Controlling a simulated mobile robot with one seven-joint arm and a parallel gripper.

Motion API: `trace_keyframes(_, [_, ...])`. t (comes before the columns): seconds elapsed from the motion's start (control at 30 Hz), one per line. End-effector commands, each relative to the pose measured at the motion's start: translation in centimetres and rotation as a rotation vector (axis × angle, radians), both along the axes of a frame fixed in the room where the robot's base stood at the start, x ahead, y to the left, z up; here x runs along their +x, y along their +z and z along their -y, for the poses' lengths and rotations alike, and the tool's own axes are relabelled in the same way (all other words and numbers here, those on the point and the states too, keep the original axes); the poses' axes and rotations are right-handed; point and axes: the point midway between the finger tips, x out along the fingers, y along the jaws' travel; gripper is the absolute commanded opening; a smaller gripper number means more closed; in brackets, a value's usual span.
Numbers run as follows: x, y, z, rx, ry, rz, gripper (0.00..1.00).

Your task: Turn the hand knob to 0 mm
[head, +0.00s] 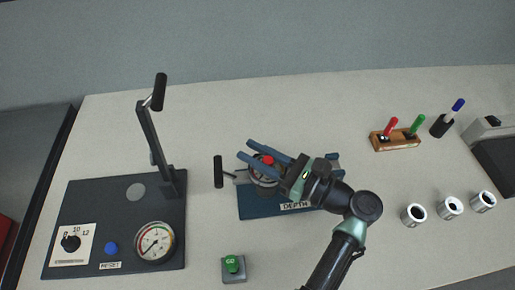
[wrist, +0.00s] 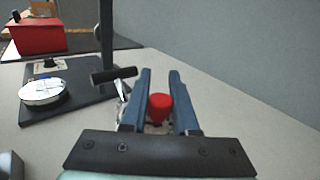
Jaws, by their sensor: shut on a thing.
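The depth fixture is a blue block (head: 260,208) with a "DEPTH" label, at the middle of the table. A round grey and dark hand knob (head: 262,178) with a red top sits on it. My gripper (head: 246,149) reaches in from the right, its blue fingers on either side of the knob and shut on it. In the wrist view the red top (wrist: 160,107) shows between the fingers (wrist: 160,71). The fingers and wrist cover part of the knob, and no scale reading is legible.
A black crossbar handle (head: 218,171) sticks out left of the fixture. A dark press base (head: 120,200) with an upright lever, gauge and selector stands left. A green button (head: 232,264) is in front. Silver rings (head: 450,206) and a pen holder (head: 396,140) lie right.

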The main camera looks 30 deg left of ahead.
Motion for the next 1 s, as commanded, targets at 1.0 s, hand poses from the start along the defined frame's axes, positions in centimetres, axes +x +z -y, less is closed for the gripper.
trace_keyframes(1.0, [-1.9, -0.9, 0.6, -0.009, 0.666, 0.0, 0.0])
